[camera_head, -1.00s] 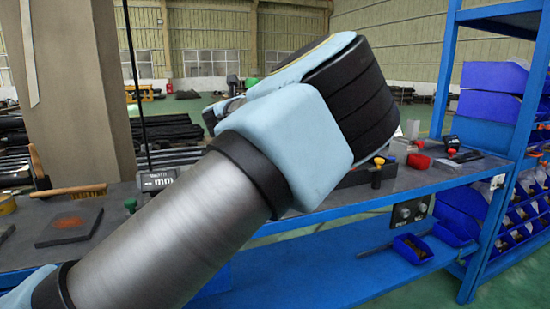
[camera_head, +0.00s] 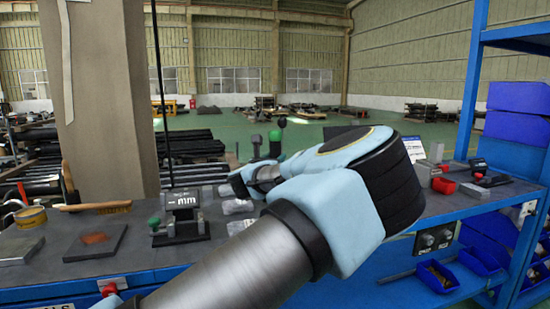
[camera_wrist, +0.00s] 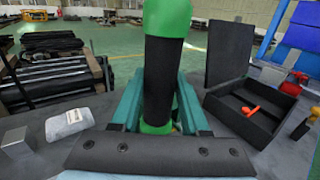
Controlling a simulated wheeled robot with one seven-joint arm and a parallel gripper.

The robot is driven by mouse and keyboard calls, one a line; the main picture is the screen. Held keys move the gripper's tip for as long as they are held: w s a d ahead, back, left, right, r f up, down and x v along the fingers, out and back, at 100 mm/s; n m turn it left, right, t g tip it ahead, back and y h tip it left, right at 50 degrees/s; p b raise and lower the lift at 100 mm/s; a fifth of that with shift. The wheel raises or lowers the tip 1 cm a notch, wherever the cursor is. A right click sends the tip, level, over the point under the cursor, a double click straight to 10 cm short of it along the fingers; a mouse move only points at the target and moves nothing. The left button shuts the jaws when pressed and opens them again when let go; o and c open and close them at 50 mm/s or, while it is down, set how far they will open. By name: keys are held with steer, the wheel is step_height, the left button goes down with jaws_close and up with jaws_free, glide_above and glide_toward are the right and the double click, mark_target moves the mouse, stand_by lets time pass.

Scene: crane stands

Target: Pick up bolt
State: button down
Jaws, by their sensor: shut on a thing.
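In the wrist view, a thick cylinder with green ends and a black middle (camera_wrist: 160,75) stands between the teal fingers of my gripper (camera_wrist: 157,112). The jaws are shut on it, and its top runs out of the picture. I cannot tell for sure that it is the bolt. In the head view my gripper (camera_head: 246,183) is over the bench, partly hidden by my wrist. A green-and-black upright piece (camera_head: 275,146) shows just beyond it. No other thing is clearly a bolt.
A red bin (camera_head: 443,185) is at the right. The wrist view shows an open black box (camera_wrist: 240,119) and a pale packet (camera_wrist: 68,124).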

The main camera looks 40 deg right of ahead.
steer(key=c, duration=0.8)
jaws_free()
steer(key=o, duration=0.4)
